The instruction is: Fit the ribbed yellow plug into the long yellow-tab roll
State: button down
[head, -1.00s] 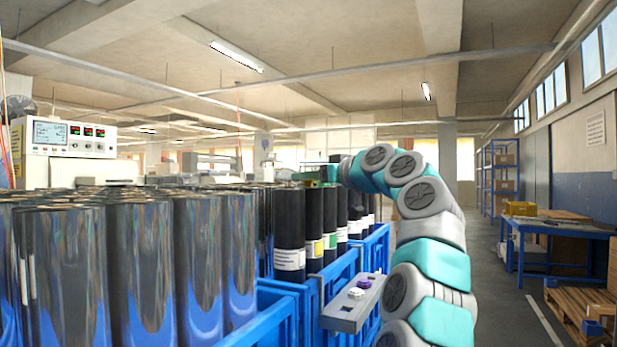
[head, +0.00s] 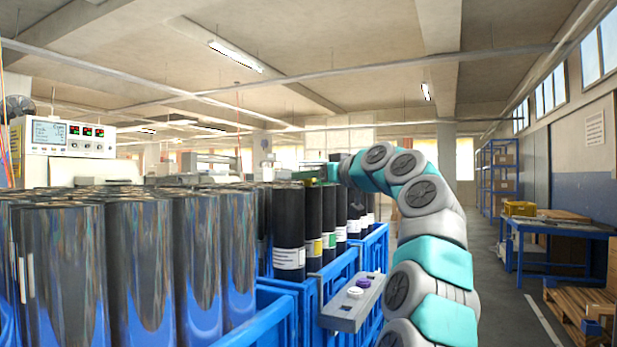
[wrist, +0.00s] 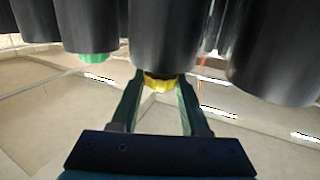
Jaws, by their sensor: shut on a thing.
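The yellow plug (wrist: 160,84) shows in the wrist view between the two fingers of my gripper (wrist: 160,78), which is shut on it. The plug sits at the open end of a black roll (wrist: 168,40), in line with it. A dark band shows between them, and I cannot tell how deep the plug is seated. In the head view my gripper (head: 318,174) is at the top of the black rolls. The long roll with the yellow tab (head: 315,245) stands upright in the blue crate, below the gripper. The plug is barely visible there.
Other black rolls stand close around; one carries a green plug (wrist: 93,58). A grey ledge (head: 343,314) on the blue crate (head: 308,300) holds a white and a purple plug. Shiny film rolls (head: 150,265) crowd the left. The aisle at the right is open.

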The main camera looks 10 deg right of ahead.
jog(key=shift+r, duration=0.3)
jog(key=shift+r+p, duration=0.35)
jog(key=shift+p, duration=0.25)
jog(key=shift+r, duration=0.35)
dwell(0.7)
jog(key=shift+r+p, duration=0.65)
jog(key=shift+p, duration=0.05)
dwell(0.4)
jog(key=c, duration=0.7)
grip_release()
jog(key=shift+s+d, duration=0.1)
jog(key=shift+s, duration=0.05)
